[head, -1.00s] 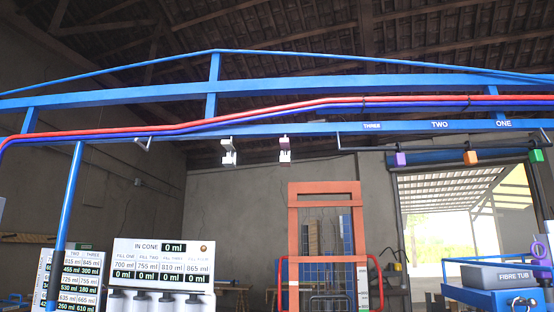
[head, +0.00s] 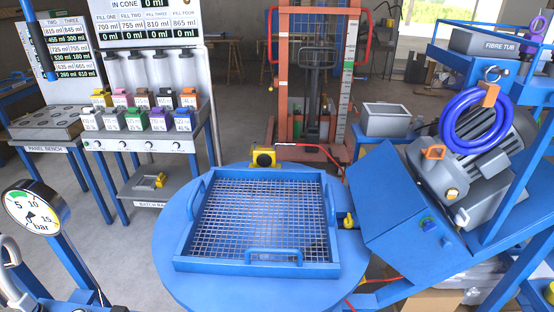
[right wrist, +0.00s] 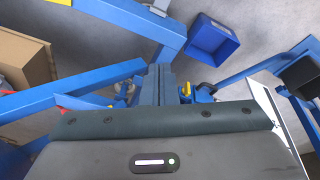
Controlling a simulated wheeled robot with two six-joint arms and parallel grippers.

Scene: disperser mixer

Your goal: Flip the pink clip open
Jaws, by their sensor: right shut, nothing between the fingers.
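No clip that I can identify as the pink clip shows clearly. A small pink-topped container (head: 122,98) stands in the back row of coloured containers on the blue dispenser bench, at the left of the head view; whether it bears a clip is too small to tell. My right gripper (right wrist: 165,72) shows in the right wrist view as two dark grey fingers pressed together, empty, above blue frame parts and the floor. It is not in the head view. My left gripper is in neither view.
A round blue table (head: 168,255) with a mesh-topped tray (head: 185,262) fills the middle front. A pressure gauge (head: 32,208) stands at left. A grey motor with a blue hose coil (head: 452,135) is at right. A blue bin (right wrist: 212,38) shows in the right wrist view.

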